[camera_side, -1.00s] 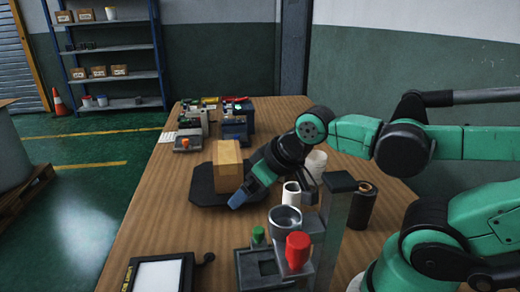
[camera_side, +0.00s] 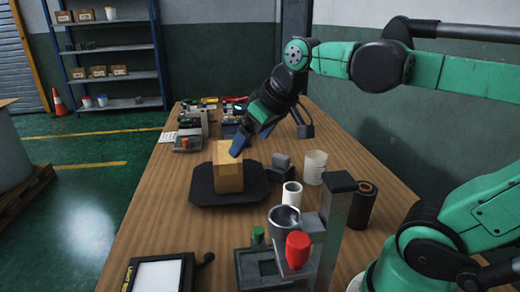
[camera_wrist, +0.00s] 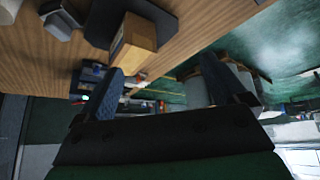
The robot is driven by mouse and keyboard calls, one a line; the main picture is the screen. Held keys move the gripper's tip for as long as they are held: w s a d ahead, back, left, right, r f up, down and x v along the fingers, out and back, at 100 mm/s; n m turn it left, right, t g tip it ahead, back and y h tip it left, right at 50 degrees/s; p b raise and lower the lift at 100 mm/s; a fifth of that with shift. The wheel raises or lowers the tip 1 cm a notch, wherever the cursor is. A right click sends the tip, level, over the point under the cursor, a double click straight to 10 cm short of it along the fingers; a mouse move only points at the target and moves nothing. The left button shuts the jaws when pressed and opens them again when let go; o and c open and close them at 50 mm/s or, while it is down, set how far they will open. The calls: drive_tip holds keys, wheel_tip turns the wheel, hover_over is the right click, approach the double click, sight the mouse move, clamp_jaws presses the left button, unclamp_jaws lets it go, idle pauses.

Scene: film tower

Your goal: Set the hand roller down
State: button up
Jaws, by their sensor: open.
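My gripper (camera_side: 240,146) is open and empty, with its blue fingers spread in the wrist view (camera_wrist: 163,84). In the side view a fingertip shows above and behind a brown cardboard box (camera_side: 228,170), and the wrist points down to the left. The box stands upright on a black octagonal plate (camera_side: 258,186); it also shows in the wrist view (camera_wrist: 136,42). I cannot pick out the hand roller with certainty. A small grey block-shaped thing (camera_side: 281,164) stands on the table between the plate and a white cup; what it is, I cannot tell.
The white cup (camera_side: 315,168), a smaller white cylinder (camera_side: 292,194) and a dark roll (camera_side: 364,205) stand to the right. A post fixture with a red knob (camera_side: 298,250) stands in front. Small machines (camera_side: 190,135) crowd the far end.

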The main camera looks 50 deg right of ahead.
drive_tip(key=w+d+g, duration=0.1)
drive_tip(key=w+d, duration=0.4)
drive_tip(key=d, duration=0.7)
hover_over(279, 166)
drive_tip(key=s+d, duration=0.1)
drive_tip(key=d, duration=0.1)
wheel_tip(279, 166, down, 4)
drive_tip(key=r, duration=0.1)
drive_tip(key=shift+g, duration=0.4)
drive_tip(key=f, duration=1.1)
drive_tip(key=shift+s+a+f, duration=0.1)
drive_tip(key=shift+a+f, duration=0.05)
drive_tip(key=shift+a, duration=0.2)
drive_tip(key=shift+x, duration=2.95)
drive_tip(key=shift+a, duration=0.15)
drive_tip(key=c, duration=1.2)
